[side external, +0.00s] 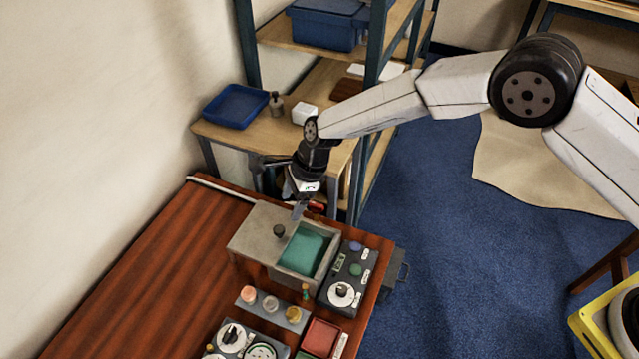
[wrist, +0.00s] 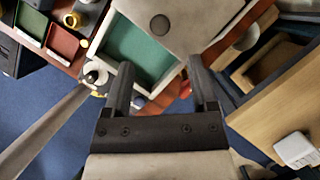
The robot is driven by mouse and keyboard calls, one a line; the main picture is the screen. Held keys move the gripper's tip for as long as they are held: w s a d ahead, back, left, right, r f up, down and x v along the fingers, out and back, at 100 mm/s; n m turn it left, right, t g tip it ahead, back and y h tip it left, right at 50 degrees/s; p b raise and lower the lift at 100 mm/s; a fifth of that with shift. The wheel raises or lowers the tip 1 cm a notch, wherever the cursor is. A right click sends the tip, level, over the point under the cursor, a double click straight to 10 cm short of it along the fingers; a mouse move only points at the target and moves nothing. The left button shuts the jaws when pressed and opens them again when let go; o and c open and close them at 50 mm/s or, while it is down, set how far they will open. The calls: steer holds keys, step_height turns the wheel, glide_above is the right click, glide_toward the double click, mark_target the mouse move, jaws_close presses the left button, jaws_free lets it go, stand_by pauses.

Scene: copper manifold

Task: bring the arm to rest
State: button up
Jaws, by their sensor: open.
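My gripper (side external: 299,209) hangs over the back edge of the grey box (side external: 262,230) on the wooden bench. In the wrist view my gripper (wrist: 163,92) shows two dark fingers spread apart with nothing between them. The box has a grey lid with a dark round knob (side external: 279,231), which covers its left part. The open right part shows a green inside (side external: 304,250). Whether the fingertips touch the box is hard to tell. A red thing, partly hidden, lies behind the box near my gripper.
Right of the box is a dark control panel (side external: 347,275) with a dial. In front are a rack with several round-topped pieces (side external: 270,305), another dial panel (side external: 240,341) and a red tray (side external: 320,338). Behind stands a shelf with a blue tray (side external: 236,106). The bench's left part (side external: 150,275) is clear.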

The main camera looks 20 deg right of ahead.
steer(key=s+d+r+n+t+h, duration=0.15)
steer(key=d+r+n, duration=0.3)
steer(key=d, duration=0.55)
steer(key=s+d+r+n+h, duration=0.1)
steer(key=s+d+r+n, duration=0.3)
steer(key=d, duration=0.6)
steer(key=s+d+r+n+h, duration=0.1)
steer(key=s+d+r+n, duration=0.1)
steer(key=s+d+n, duration=0.2)
steer(key=s+d+r+n+t+h, duration=0.1)
steer(key=s+d+r+n, duration=0.2)
steer(key=s+d, duration=0.7)
steer(key=shift+s+d+n, duration=0.35)
steer(key=shift+s+n, duration=0.5)
steer(key=shift+n, duration=0.4)
steer(key=shift+r, duration=0.1)
